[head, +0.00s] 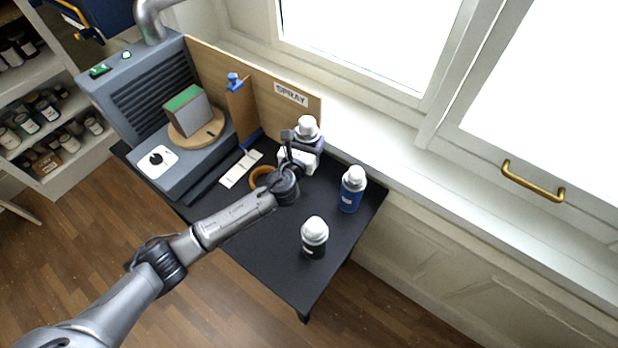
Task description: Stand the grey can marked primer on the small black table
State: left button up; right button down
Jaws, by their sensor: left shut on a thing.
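A can with a white cap (307,128) is in my left gripper (299,148), near the back of the small black table (265,240). Its body looks grey, mostly hidden by the gripper, and I cannot read its marking. My left gripper is shut on it. I cannot tell whether its base touches the table. My right gripper is not in view.
A blue can (351,190) and a black can (314,238), both white-capped, stand to the right on the table. A grey spray booth (150,100) with a block on a round wooden turntable (196,134) is left. An orange ring (258,178) lies near my gripper. The front tabletop is clear.

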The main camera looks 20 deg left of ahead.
pick_arm(q)
jog(key=shift+d+r+m+h, duration=0.1)
jog(key=shift+d+m+h, duration=0.6)
jog(key=shift+d+h, duration=0.4)
jog(key=shift+h, duration=0.3)
jog(key=f, duration=0.1)
jog(key=f+b, duration=0.1)
jog(key=f, duration=0.1)
jog(key=f+b, duration=0.1)
jog(key=f, duration=0.1)
jog(key=shift+d, duration=0.4)
jog(key=shift+f+b, duration=1.5)
jog(key=shift+f, duration=1)
jog(key=shift+r, duration=0.1)
jog(key=shift+a, duration=0.1)
jog(key=o, duration=1.2)
jog(key=shift+f, duration=0.2)
